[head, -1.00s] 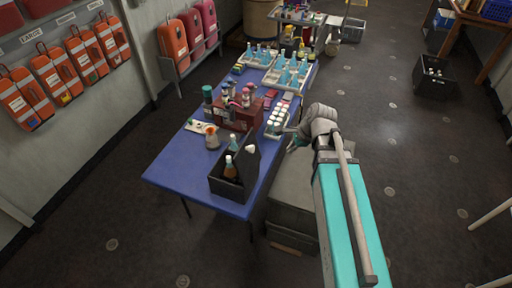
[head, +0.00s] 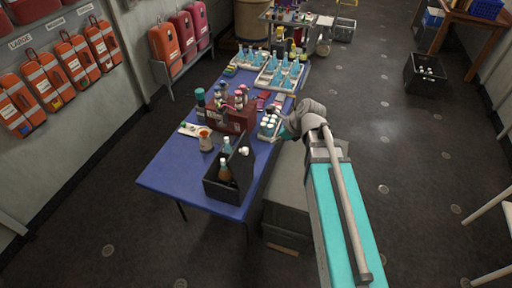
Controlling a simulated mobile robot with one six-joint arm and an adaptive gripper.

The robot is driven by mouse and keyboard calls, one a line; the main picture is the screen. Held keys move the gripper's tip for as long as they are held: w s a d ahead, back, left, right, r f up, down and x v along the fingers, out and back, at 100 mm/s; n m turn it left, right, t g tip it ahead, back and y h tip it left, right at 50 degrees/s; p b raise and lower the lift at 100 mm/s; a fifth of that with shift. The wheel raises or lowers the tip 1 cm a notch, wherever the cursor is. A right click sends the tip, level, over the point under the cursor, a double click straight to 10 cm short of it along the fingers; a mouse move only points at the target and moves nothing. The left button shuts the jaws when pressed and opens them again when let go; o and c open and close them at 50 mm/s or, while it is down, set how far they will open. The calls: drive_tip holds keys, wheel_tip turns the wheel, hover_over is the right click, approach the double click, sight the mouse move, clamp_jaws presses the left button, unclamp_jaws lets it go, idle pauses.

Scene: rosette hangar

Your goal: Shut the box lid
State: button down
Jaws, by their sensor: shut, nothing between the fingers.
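A large grey box (head: 283,205) stands on the floor against the right side of the blue table (head: 165,178). Its top looks flat, but my arm covers part of it and I cannot tell how its lid stands. My gripper (head: 284,133) is shut and empty, small in view at the table's right edge, above the far end of the grey box. It is close beside a tray of white-capped jars (head: 268,123); I cannot tell whether they touch.
A dark bottle carrier (head: 222,190) stands at the table's near end, with a red box (head: 238,118) of bottles behind it. Trays of blue-liquid flasks (head: 283,74) fill the far end. The floor to the right is open up to a black crate (head: 424,80).

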drive_tip(key=shift+f, duration=0.15)
drive_tip(key=a+r+b+x, duration=0.1)
drive_tip(key=a+b+x, duration=0.1)
drive_tip(key=b+x, duration=0.7)
wheel_tip(320, 180, down, 2)
drive_tip(key=shift+w+a+f, duration=0.15)
drive_tip(key=shift+w+a, duration=0.65)
drive_tip(key=shift+a, duration=0.3)
